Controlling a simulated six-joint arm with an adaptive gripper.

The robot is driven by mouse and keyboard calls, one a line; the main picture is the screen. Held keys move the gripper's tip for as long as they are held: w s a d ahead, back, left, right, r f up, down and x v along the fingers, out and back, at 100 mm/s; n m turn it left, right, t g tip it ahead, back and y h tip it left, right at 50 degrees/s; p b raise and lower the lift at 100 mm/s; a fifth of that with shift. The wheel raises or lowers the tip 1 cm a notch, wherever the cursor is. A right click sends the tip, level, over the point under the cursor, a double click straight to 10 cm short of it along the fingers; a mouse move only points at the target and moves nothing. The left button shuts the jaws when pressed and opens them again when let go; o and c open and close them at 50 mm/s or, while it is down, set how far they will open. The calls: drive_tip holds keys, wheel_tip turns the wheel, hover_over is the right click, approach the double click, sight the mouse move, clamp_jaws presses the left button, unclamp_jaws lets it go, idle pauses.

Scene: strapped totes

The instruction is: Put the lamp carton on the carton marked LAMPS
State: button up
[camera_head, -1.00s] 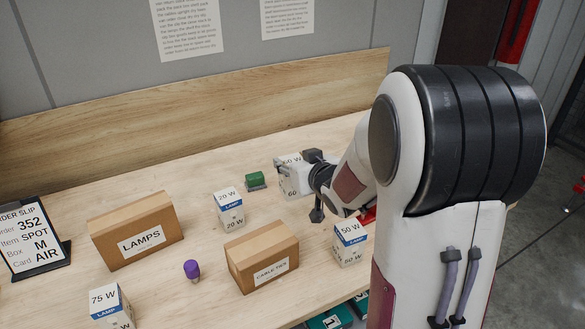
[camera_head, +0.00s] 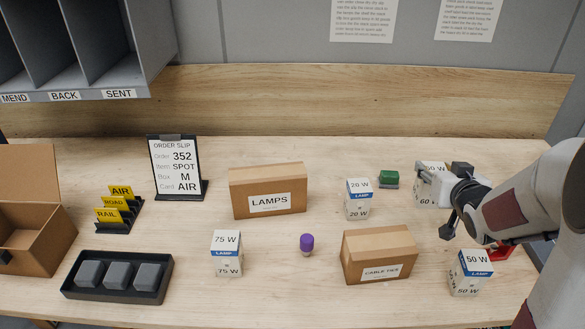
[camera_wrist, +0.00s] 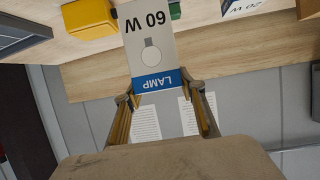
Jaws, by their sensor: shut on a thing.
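My gripper (camera_head: 445,195) is shut on the white 60 W lamp carton (camera_head: 428,191) at the right of the bench in the head view. In the wrist view my gripper (camera_wrist: 162,92) has a finger on each side of this carton (camera_wrist: 155,52), near its blue LAMP band. I cannot tell whether the carton touches the bench. The brown carton marked LAMPS (camera_head: 268,191) stands closed at mid-bench, left of my gripper, with nothing on its top.
Between them stand a 20 W carton (camera_head: 358,200) and a green block (camera_head: 388,179). Nearer are a purple-topped object (camera_head: 307,244), a CABLE TIES carton (camera_head: 379,256), a 75 W carton (camera_head: 227,254) and a 50 W carton (camera_head: 470,273). An order slip stand (camera_head: 178,168) is left of LAMPS.

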drive_tip(key=w+a+r+n+g+y, duration=0.1)
drive_tip(key=w+a+r+n+y, duration=0.1)
drive_tip(key=a, duration=1.1)
drive_tip(key=w+a+r+n+g+y, duration=0.1)
drive_tip(key=w+a+r+n+y, duration=0.2)
drive_tip(key=a, duration=1)
drive_tip(key=w+a+r+n+g+y, duration=0.1)
drive_tip(key=a+r+n+y, duration=0.3)
drive_tip(key=a+r, duration=0.4)
drive_tip(key=w+a+y, duration=0.1)
drive_tip(key=a, duration=0.4)
drive_tip(key=shift+w+a+n+g+y, duration=0.3)
drive_tip(key=shift+w+a+n+g, duration=0.05)
drive_tip(key=shift+n+g, duration=0.05)
wheel_tip(320, 180, down, 6)
drive_tip(key=shift+f, duration=0.15)
drive_tip(key=shift+f, duration=1.75)
drive_tip(key=shift+f, duration=0.15)
